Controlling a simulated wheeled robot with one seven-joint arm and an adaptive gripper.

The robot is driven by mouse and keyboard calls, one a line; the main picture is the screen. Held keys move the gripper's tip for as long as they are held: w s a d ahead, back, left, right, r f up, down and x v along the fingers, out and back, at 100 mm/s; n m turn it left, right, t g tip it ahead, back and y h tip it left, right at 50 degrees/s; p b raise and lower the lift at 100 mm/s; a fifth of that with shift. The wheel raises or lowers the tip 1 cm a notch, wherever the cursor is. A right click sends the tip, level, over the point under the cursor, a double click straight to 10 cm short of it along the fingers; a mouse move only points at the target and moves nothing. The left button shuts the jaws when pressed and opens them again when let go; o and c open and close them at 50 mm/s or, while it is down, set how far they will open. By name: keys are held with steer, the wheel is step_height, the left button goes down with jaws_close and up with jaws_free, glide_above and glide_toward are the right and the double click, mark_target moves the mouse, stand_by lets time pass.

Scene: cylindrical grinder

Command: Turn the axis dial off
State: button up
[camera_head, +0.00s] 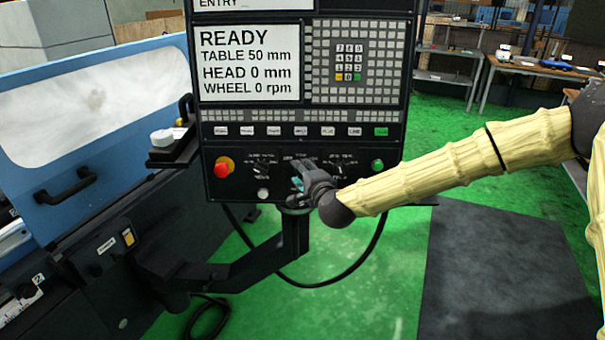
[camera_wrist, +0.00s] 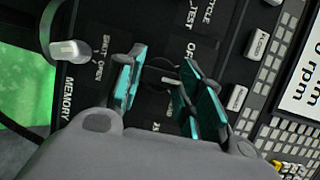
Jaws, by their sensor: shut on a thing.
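The axis dial (camera_wrist: 172,80) is a black round knob with a white pointer mark, seen in the wrist view between my teal finger pads. My gripper (camera_wrist: 160,78) is shut on the dial, with one pad on each side. In the head view my gripper (camera_head: 297,181) is at the middle of the lower control panel and hides most of the dial. The exact position of the pointer is hard to tell.
A red stop button (camera_head: 223,168) is left of my gripper and a green button (camera_head: 377,165) is right. Another knob (camera_wrist: 70,50) is near in the wrist view. The screen (camera_head: 249,62) reads READY. A blue machine cover (camera_head: 100,110) stands at left.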

steer(key=n+g, duration=0.1)
steer(key=n, duration=0.2)
steer(key=shift+a+r+n+h, duration=0.1)
steer(key=shift+r+n+h, duration=0.05)
steer(key=shift+n+h, duration=0.2)
steer(key=shift+n+g+h+p, duration=0.35)
steer(key=shift+n+g+h, duration=0.25)
steer(key=shift+n, duration=0.85)
steer(key=shift+c, duration=0.2)
steer(key=o, duration=1)
steer(key=shift+o, duration=0.2)
steer(key=shift+s, duration=0.1)
steer(key=v, duration=1.2)
